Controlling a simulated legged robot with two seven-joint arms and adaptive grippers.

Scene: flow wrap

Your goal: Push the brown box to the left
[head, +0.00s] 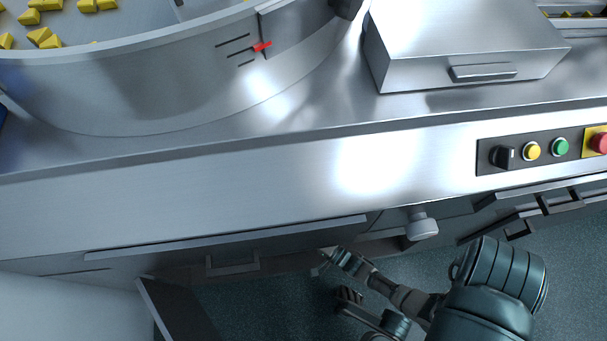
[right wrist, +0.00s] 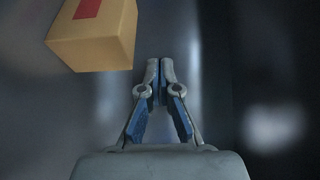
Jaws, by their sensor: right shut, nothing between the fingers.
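The brown box (right wrist: 95,42) shows only in the right wrist view, at the upper left, with a red patch (right wrist: 87,9) on its top face. It is cut off by the top edge of that view. My right gripper (right wrist: 160,66) is shut and empty, its fingertips just right of the box with a small gap in the picture. In the head view my right gripper (head: 328,256) is low in front of the machine, below its front edge, and the box is not visible there. My left gripper is not in view.
A round metal bowl (head: 150,90) with yellow pieces stands at the upper left. A metal housing (head: 430,70) sits at the upper right. A control panel (head: 520,158) with buttons is on the machine front. A grey knob (head: 421,224) juts out near my right arm. An open door panel (head: 178,310) stands at lower left.

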